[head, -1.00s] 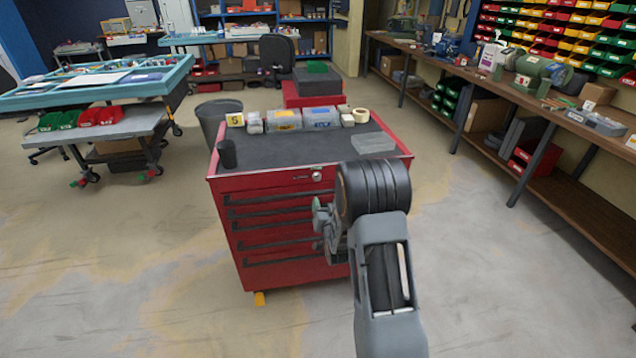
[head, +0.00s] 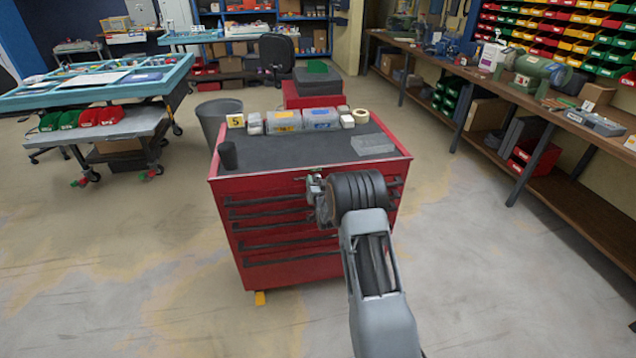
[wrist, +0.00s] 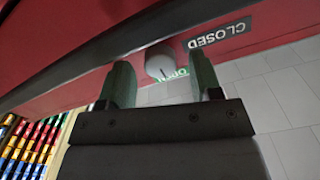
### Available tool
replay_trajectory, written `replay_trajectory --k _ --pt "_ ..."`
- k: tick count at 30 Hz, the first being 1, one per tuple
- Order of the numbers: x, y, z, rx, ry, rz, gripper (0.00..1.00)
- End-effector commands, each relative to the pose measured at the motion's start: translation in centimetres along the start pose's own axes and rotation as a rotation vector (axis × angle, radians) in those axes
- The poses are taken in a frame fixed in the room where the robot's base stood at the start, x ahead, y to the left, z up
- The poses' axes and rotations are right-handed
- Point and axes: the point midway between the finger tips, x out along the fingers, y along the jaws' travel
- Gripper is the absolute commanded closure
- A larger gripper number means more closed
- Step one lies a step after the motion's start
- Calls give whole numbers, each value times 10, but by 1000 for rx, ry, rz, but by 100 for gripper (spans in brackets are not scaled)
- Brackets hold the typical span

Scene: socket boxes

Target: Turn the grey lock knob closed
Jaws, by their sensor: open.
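The grey lock knob (wrist: 160,64) is on the red front of the cabinet, seen in the wrist view. A dark line on its face points toward the green OPEN label (wrist: 178,75), which the knob partly covers. A CLOSED label (wrist: 220,33) lies to the upper right of the knob. My gripper (wrist: 161,72) is open, with one green fingertip on each side of the knob; I cannot tell whether either touches it. In the head view my gripper (head: 314,186) is at the cabinet's upper front edge and hides the knob.
The red drawer cabinet (head: 285,215) has dark drawer handles below my gripper. Its top carries a black cup (head: 228,155), clear boxes (head: 284,121) and a tape roll (head: 361,116). A wooden bench (head: 540,108) runs along the right.

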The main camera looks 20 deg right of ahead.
Motion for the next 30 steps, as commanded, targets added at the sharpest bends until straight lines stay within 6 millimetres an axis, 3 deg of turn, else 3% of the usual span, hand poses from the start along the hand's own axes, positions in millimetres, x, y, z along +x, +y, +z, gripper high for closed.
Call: replay_trajectory --k 8,23,30 --pt "1 0 0 0 0 0 42" --pt "0 0 0 0 0 0 89" --pt "0 0 2 -22 0 0 91"
